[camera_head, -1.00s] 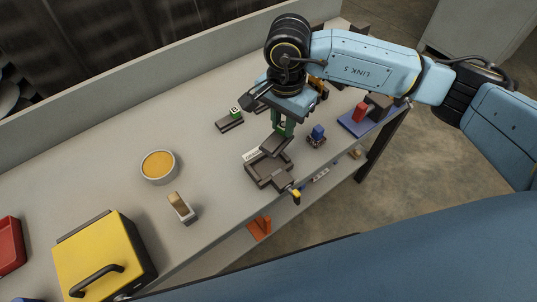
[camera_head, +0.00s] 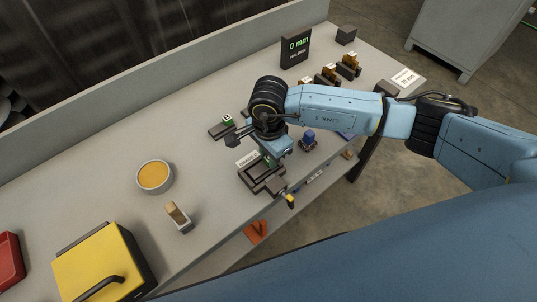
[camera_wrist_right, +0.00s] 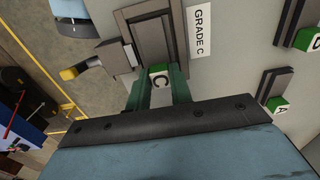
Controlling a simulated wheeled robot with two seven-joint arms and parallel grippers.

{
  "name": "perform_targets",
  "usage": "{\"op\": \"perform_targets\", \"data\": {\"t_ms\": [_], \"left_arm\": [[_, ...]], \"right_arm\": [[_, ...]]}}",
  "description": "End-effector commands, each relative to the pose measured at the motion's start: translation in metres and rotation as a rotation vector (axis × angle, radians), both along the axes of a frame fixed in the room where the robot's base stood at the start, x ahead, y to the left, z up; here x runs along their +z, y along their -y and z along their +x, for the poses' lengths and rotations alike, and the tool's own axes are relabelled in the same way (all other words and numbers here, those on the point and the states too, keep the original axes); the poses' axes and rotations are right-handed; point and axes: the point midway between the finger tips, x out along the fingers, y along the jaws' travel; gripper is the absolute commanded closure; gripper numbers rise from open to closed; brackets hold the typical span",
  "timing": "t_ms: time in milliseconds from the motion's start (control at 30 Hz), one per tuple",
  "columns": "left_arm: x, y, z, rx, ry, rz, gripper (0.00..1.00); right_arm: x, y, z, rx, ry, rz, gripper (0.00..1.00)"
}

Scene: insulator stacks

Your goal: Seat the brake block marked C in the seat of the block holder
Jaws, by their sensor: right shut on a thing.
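The block holder (camera_head: 250,184) is a dark, stepped fixture near the table's front edge, with a yellow-tipped handle (camera_head: 290,199) at its front. It also shows in the right wrist view (camera_wrist_right: 125,20). A white "GRADE C" label (camera_wrist_right: 200,32) lies beside it. My right gripper (camera_wrist_right: 159,82) is shut on brake block C (camera_wrist_right: 160,70), a dark block with a green end tag marked C. The block lies lined up over the holder's seat, low at it; I cannot tell whether it touches the bottom. In the head view my arm mostly hides the block. My left gripper is not in view.
Dark blocks with green tags, one marked A (camera_wrist_right: 276,88), lie beside the holder. A blue-topped piece (camera_head: 308,136) stands to its right. A "0 mm" display (camera_head: 296,47) and several brass-coloured fittings (camera_head: 348,66) stand behind.

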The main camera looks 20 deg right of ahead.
Motion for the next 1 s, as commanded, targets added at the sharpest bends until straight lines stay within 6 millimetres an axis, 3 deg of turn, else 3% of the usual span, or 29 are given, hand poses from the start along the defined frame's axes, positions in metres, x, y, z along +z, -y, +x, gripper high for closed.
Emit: {"op": "perform_targets", "data": {"t_ms": [367,400,567,867,1000], "left_arm": [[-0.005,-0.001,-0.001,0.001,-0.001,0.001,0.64],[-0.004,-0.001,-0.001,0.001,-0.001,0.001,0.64],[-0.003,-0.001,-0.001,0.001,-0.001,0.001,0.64],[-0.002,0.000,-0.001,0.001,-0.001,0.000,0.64],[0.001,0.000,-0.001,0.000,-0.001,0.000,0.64]], "right_arm": [[-0.006,-0.001,0.001,0.001,0.003,0.002,1.00],[-0.006,0.000,0.000,0.001,0.002,0.002,0.76],[-0.005,0.000,0.000,0.001,0.002,0.002,0.57],[-0.003,0.000,0.000,0.001,0.002,0.002,0.57],[0.009,0.000,0.002,0.001,0.005,0.002,0.57]]}}
